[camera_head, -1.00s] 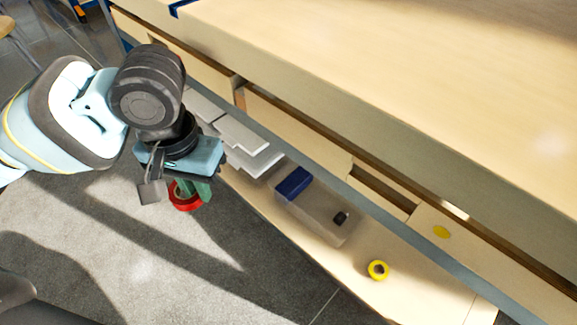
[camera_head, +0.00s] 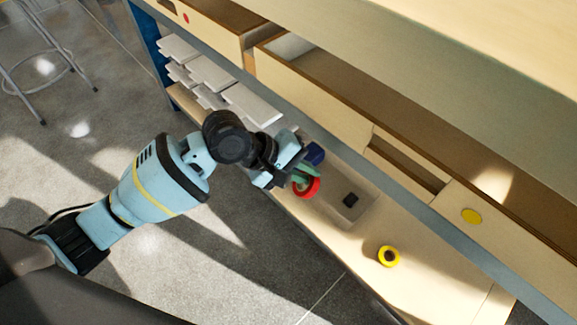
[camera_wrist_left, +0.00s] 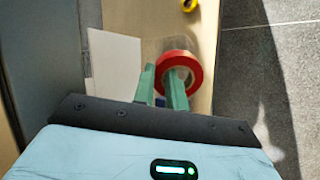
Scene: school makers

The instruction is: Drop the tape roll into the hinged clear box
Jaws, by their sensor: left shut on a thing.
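A red tape roll (camera_head: 307,187) is held between the green fingers of my left gripper (camera_head: 303,175). It also shows at the fingertips in the left wrist view (camera_wrist_left: 181,68). The clear box (camera_head: 362,208) stands on the low wooden shelf, with a small black thing inside it and a blue part (camera_head: 314,153) at its far-left end. In the head view the roll overlaps the box's near-left side. I cannot tell how high above the box it is. Part of the box is hidden behind my gripper. My right gripper is not in view.
A yellow roll (camera_head: 388,256) lies on the shelf (camera_head: 432,280) right of the box. White stacked trays (camera_head: 205,73) stand to the left. The workbench with drawers (camera_head: 320,88) overhangs the shelf. A stool (camera_head: 42,60) stands far left; the grey floor in front is clear.

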